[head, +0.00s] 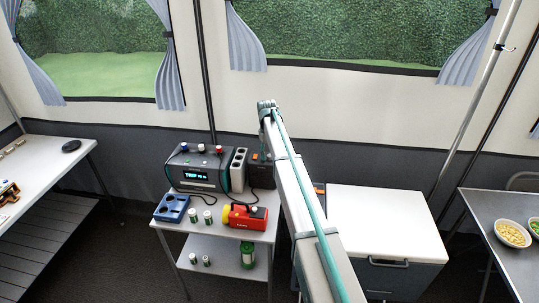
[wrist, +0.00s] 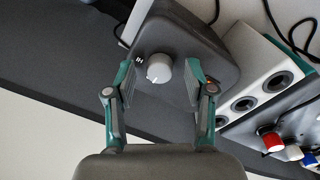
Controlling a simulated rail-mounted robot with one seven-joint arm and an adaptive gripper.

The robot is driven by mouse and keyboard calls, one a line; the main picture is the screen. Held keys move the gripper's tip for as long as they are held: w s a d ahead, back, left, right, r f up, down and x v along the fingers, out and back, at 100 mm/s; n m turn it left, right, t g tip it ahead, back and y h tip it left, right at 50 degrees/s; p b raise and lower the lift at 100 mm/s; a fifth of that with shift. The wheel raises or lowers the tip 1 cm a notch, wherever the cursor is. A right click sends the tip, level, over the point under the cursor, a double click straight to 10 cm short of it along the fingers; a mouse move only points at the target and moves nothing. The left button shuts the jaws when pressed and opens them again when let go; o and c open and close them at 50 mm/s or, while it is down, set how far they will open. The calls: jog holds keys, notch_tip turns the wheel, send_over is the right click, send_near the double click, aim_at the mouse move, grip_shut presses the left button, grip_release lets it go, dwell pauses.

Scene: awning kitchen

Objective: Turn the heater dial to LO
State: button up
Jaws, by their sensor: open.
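The heater dial (wrist: 159,68) is a round white knob on a dark grey box (wrist: 190,32) in the wrist view. A small label that seems to read HI, upside down, sits just left of the knob. No LO label is readable. My gripper (wrist: 158,80) is open, with one finger on each side of the knob. Small gaps seem to show between fingers and knob, so contact cannot be told. In the head view the dark box (head: 262,174) stands on the small table's back right; the dial and my fingertips cannot be made out there.
A white socket strip (head: 238,170) stands close beside the box, and a dark power unit (head: 197,172) with a lit display and coloured knobs is left of it. A red torch (head: 243,216), small canisters and a blue tray (head: 171,208) lie in front.

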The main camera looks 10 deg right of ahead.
aim_at(268, 156)
notch_tip(268, 156, up, 12)
jog(key=shift+a+f, duration=0.15)
jog(key=shift+a, duration=0.15)
dwell(0.3)
jog(key=s+f+g+p, duration=0.1)
jog(key=s+f, duration=1.1)
jog(key=s, duration=0.4)
jog(key=s+f+g+p, duration=0.1)
jog(key=s+f+g, duration=0.1)
jog(key=s+f, duration=1.25)
jog(key=s+f+g+p, duration=0.1)
jog(key=s+f+p, duration=0.1)
jog(key=s+f, duration=1.2)
jog(key=s+f+m+g+b, duration=0.1)
jog(key=s+f, duration=0.3)
jog(key=s, duration=1.1)
jog(key=s+f+m+g+b, duration=0.2)
jog(key=s+f+b, duration=0.1)
jog(key=s, duration=1.2)
jog(key=shift+s+d+f+y, duration=0.3)
jog(key=shift+s+d+f, duration=0.1)
jog(key=shift+f, duration=0.2)
